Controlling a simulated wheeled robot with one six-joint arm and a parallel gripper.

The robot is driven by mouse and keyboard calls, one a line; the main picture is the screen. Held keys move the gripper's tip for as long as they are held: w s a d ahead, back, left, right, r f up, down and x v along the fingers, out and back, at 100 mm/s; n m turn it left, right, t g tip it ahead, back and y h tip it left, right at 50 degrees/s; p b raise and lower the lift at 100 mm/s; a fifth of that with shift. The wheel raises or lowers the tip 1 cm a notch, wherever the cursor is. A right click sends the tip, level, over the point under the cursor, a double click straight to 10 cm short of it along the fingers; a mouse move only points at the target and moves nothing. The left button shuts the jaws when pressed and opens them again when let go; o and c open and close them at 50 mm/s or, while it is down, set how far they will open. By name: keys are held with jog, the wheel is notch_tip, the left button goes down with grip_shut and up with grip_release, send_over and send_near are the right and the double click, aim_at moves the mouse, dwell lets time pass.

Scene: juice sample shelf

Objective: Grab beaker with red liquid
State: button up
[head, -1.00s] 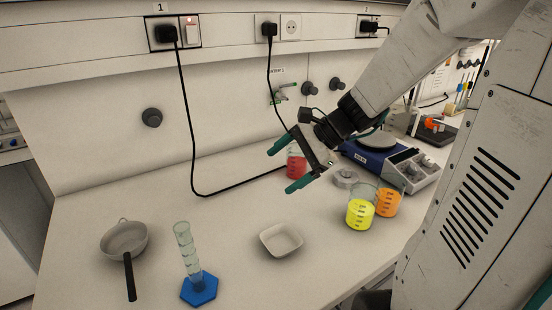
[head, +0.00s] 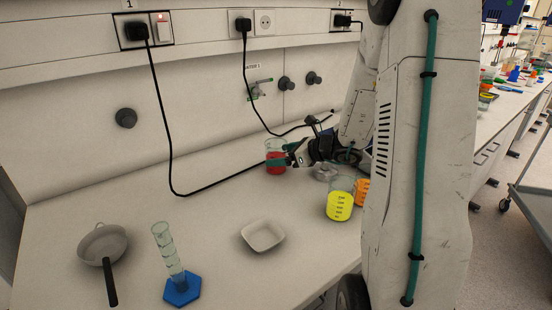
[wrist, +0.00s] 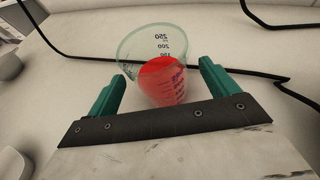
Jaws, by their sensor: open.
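The beaker with red liquid (head: 276,164) stands on the bench near the back wall, partly hidden by my gripper in the head view. In the wrist view the same beaker (wrist: 157,75) shows as clear glass with volume marks and red liquid in its lower part. My gripper (head: 283,157) is open, with its green fingers at the beaker. In the wrist view the fingers of my gripper (wrist: 162,85) lie one on each side of the beaker, with a visible gap at each side.
A yellow beaker (head: 340,206) and an orange beaker (head: 362,190) stand right of my gripper. A white dish (head: 263,236), a pan (head: 102,245) and a cylinder with blue base (head: 181,290) stand in front and left. A black cable (head: 215,182) runs along the bench behind the red beaker.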

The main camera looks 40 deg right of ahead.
jog(key=shift+x, duration=1.1)
jog(key=c, duration=1.2)
jog(key=shift+r, duration=0.25)
